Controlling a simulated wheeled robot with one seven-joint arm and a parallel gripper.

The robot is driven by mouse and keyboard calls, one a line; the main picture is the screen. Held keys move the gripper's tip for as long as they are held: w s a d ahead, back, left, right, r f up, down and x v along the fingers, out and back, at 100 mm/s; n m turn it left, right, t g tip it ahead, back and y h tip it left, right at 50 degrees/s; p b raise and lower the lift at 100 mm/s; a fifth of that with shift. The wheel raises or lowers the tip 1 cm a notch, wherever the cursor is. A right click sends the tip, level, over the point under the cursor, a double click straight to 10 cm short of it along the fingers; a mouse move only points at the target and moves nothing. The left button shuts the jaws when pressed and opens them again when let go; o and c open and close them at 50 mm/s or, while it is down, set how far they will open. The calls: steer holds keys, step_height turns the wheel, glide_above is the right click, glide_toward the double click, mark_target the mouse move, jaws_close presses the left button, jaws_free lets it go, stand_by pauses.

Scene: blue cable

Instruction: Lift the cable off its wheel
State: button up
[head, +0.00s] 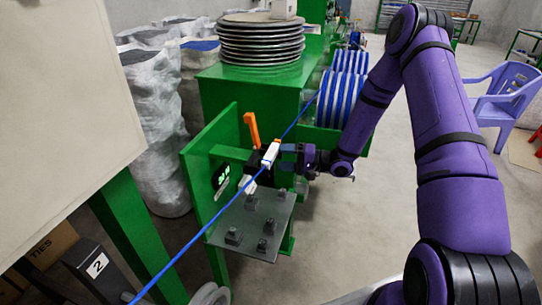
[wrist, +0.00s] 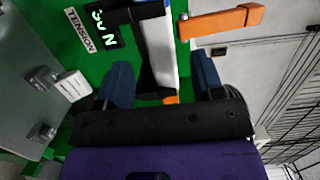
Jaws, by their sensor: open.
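The blue cable (head: 197,238) runs taut from the lower left, over the green machine, up toward the blue-and-white striped spools. It passes at a white part (head: 270,154), which may be the edge of its wheel; I cannot tell for sure. My gripper (head: 285,159) is right beside this white part, coming from the right. In the wrist view my gripper (wrist: 162,82) is open, with dark blue fingers on either side of the white part (wrist: 161,45). A small bit of blue (wrist: 168,6) shows at its top. Whether a finger touches the cable is hidden.
An orange lever (head: 252,130) stands up close behind the white part; it also shows in the wrist view (wrist: 222,22). A grey bolted plate (head: 252,224) lies in front. A tension display (head: 220,177) is at left. Open floor and a purple chair (head: 505,95) are right.

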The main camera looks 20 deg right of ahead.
mark_target(275, 155)
steer(key=x, duration=0.4)
steer(key=shift+w+a, duration=0.3)
steer(key=c, duration=1)
steer(key=shift+o, duration=0.2)
steer(key=shift+r, duration=0.15)
